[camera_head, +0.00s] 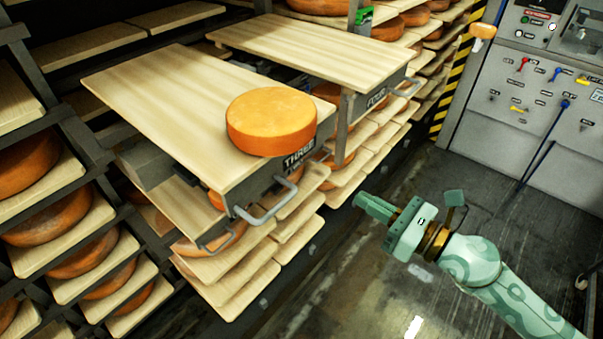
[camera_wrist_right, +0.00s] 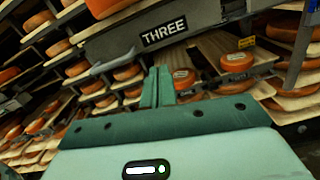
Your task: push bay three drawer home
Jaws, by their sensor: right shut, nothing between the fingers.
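The bay three drawer (camera_head: 160,100) is a pale wooden board with a grey front labelled THREE, sticking out from the rack. A grey bar handle (camera_head: 268,212) is on its front. An orange cheese wheel (camera_head: 271,120) rests on the board near the front right corner. My right gripper (camera_head: 362,205) is shut and empty, in the air to the right of the drawer front and apart from it. In the right wrist view the shut fingers (camera_wrist_right: 157,88) show below the drawer's grey front (camera_wrist_right: 205,14). My left gripper is not in view.
A drawer labelled FOUR (camera_head: 300,42) is to the right, with its own handle (camera_head: 408,87). Shelves below hold more boards and cheese wheels. A grey control panel (camera_head: 535,110) with coloured levers stands at the far right. The dark floor (camera_head: 390,300) in front is open.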

